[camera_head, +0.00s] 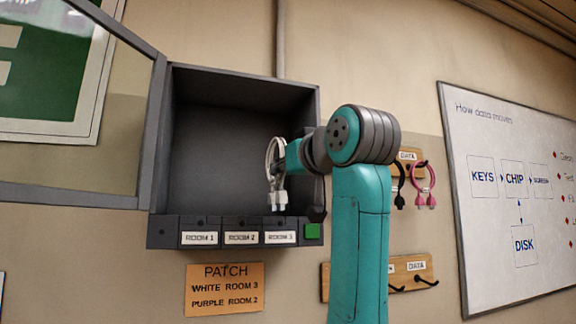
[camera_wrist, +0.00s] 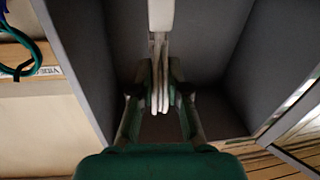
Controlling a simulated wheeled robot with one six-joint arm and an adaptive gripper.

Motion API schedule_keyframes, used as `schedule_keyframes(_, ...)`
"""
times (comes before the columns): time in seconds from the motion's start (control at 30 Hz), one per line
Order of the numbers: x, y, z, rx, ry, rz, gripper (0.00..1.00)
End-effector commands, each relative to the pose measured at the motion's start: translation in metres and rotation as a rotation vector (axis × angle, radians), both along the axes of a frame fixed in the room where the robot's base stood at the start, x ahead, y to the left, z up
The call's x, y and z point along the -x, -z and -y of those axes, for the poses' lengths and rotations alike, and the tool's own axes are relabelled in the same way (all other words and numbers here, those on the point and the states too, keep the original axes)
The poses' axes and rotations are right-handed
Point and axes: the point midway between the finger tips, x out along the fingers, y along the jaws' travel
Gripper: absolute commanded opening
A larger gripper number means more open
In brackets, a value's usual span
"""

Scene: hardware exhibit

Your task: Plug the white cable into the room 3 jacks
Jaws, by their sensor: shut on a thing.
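The white cable (camera_head: 270,163) hangs as a loop inside the open dark box, with its two white plugs (camera_head: 279,200) pointing down above the room 3 jacks. A gap shows between the plugs and the ROOM 3 label (camera_head: 281,238). My gripper (camera_head: 283,162) is shut on the cable's upper part, its tips partly hidden by the wrist. In the wrist view my gripper (camera_wrist: 160,88) has white cable strands (camera_wrist: 159,75) between its fingers, and a white plug end (camera_wrist: 160,15) shows at the top. The jack openings are not clearly visible.
The box (camera_head: 235,95) has an open framed door (camera_head: 155,135) at its left. A pink cable (camera_head: 430,180) hangs beyond my arm. An orange patch sign (camera_head: 225,289) is below.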

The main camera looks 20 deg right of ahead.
Motion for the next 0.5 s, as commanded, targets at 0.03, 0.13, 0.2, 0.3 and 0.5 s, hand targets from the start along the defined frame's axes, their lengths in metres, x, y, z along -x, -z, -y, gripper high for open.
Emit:
schedule_keyframes(0.03,-0.005,0.0,0.0,0.0,0.0,-0.001,0.0)
schedule_keyframes(0.13,-0.013,0.0,0.0,0.0,0.0,-0.001,0.0)
schedule_keyframes(0.2,-0.019,0.0,0.0,0.0,0.0,-0.001,0.0)
schedule_keyframes(0.3,-0.027,0.0,0.0,0.0,0.0,-0.001,0.0)
schedule_keyframes(0.5,-0.045,0.0,0.0,0.0,0.0,0.0,0.0)
